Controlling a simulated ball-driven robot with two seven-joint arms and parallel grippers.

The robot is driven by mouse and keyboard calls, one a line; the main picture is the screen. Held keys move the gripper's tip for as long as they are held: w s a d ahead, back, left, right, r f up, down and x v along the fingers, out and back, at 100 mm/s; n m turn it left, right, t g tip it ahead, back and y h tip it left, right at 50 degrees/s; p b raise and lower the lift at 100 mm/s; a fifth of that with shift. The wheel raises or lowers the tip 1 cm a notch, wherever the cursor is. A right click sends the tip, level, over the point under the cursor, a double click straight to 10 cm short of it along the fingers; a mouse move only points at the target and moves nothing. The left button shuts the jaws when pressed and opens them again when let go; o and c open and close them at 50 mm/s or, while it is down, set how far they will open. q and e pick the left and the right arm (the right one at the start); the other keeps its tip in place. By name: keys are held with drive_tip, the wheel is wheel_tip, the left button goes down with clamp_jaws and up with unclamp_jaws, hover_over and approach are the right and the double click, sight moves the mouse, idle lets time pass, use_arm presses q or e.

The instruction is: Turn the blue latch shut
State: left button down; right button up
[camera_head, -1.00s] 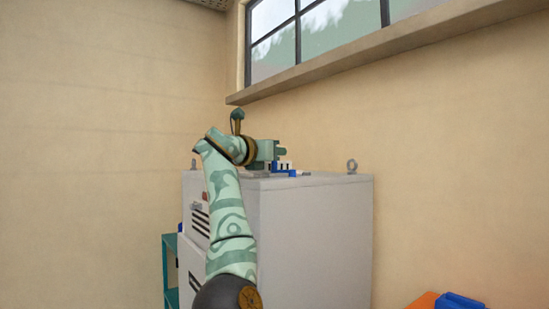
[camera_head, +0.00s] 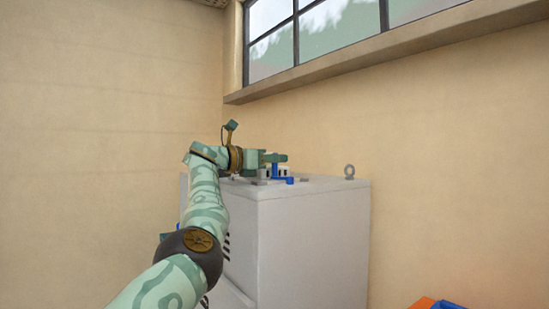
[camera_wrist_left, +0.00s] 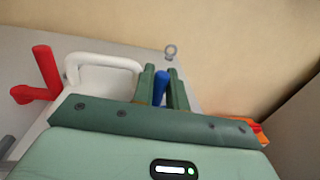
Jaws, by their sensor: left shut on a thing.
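The blue latch (camera_head: 289,180) is on top of the grey cabinet, low under my left gripper (camera_head: 279,157) in the head view. In the left wrist view a blue post (camera_wrist_left: 160,90), which looks like the latch's handle, stands between the two green fingers of my left gripper (camera_wrist_left: 161,82). The fingers are shut on it. The lower part of the latch is hidden behind the gripper body in the wrist view. My right gripper is in neither view.
The grey cabinet (camera_head: 312,235) stands near the wall, with a lifting ring (camera_head: 349,171) on top. A red handle (camera_wrist_left: 43,75) and a white handle (camera_wrist_left: 105,62) are left of the fingers in the wrist view. An orange and blue item (camera_head: 436,304) is at the lower right.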

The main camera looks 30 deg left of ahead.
use_arm(q)
drive_tip(key=c, duration=1.5)
unclamp_jaws()
